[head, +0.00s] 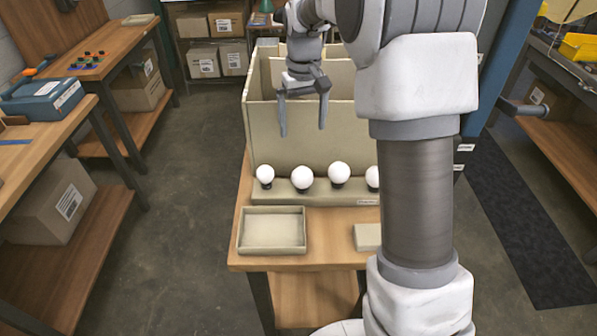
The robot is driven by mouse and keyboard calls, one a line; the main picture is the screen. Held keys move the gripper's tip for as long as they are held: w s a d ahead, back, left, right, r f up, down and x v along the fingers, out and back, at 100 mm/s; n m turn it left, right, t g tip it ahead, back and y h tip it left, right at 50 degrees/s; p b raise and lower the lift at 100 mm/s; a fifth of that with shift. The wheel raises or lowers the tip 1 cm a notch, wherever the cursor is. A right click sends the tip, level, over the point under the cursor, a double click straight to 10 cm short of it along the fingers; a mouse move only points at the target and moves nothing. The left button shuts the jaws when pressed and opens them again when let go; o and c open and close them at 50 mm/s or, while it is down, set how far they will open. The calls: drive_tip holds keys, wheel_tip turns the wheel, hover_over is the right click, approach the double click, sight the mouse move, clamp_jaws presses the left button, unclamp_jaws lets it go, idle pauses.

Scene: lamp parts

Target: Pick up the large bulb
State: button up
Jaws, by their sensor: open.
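Several white round bulbs with dark bases stand upright in a row in a beige holder (312,197) on the wooden table. From the left they are a first bulb (265,173), a second bulb (302,177), a third bulb (339,172) and a fourth bulb (372,177), partly hidden by my arm. The second and third look slightly bigger than the first, but I cannot tell surely which is the large one. My gripper (303,132) is open and empty, pointing down above and behind the row, in front of the beige panels.
A shallow empty beige tray (272,230) lies at the table's front left. A small beige block (367,237) is beside my arm. Tall beige partition walls (310,135) stand behind the bulbs. My arm hides the table's right side.

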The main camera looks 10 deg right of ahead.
sight(302, 169)
wheel_tip(302, 169, down, 18)
drive_tip(key=shift+r, duration=0.25)
drive_tip(key=c, duration=1.2)
